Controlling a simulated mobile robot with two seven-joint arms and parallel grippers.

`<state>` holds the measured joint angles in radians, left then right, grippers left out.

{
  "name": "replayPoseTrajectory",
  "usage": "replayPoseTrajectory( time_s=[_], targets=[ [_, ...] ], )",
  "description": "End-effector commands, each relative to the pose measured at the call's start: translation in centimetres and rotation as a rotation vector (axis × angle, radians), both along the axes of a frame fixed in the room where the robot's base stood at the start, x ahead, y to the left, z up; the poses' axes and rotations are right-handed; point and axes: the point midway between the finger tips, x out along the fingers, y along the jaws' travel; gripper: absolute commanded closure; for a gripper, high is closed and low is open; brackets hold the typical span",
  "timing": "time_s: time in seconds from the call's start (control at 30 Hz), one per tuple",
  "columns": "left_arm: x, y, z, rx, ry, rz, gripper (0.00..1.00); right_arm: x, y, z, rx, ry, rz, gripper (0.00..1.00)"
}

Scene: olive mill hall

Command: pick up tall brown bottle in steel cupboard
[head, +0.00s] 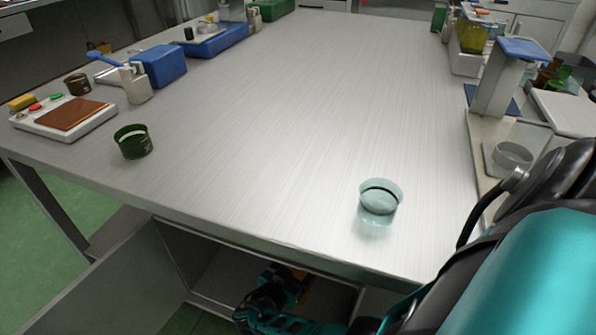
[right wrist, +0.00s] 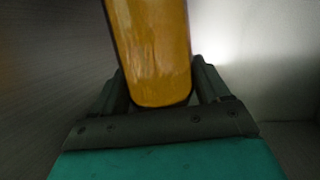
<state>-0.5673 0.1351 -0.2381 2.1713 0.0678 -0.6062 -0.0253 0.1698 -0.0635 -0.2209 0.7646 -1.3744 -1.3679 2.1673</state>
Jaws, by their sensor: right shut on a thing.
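The tall brown bottle (right wrist: 150,45) shows amber in the right wrist view, upright but slightly tilted in the picture, its top cut off. My right gripper (right wrist: 160,85) is shut on it, one finger on each side. In the head view my right arm reaches down into the steel cupboard (head: 215,275) under the table, and a small orange patch there is partly hidden by the gripper. The cupboard door (head: 125,280) stands open to the left. My left gripper is not in view.
On the steel table (head: 270,130) stand a clear glass beaker (head: 380,205) near the front edge and a dark green cup (head: 133,142) at the left. A scale (head: 65,117) and blue boxes (head: 160,65) line the left side. The table's middle is clear.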

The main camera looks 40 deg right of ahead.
Motion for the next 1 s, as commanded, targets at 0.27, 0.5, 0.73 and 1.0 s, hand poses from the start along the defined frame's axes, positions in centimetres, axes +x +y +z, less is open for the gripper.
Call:
replayPoseTrajectory(
  time_s=[0.27, 0.5, 0.73, 1.0],
  targets=[
    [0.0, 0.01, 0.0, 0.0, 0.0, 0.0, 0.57, -0.03, -0.04, -0.01, 0.0, 0.0, -0.001, 0.73],
    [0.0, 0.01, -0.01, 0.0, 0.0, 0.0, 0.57, -0.05, -0.05, -0.01, -0.001, 0.0, -0.001, 0.96],
    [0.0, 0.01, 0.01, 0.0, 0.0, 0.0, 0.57, 0.11, -0.11, 0.2, -0.005, -0.004, -0.001, 1.0],
    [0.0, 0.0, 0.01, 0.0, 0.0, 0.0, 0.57, 0.15, -0.17, 0.21, -0.004, -0.004, -0.001, 1.0]
  ],
)
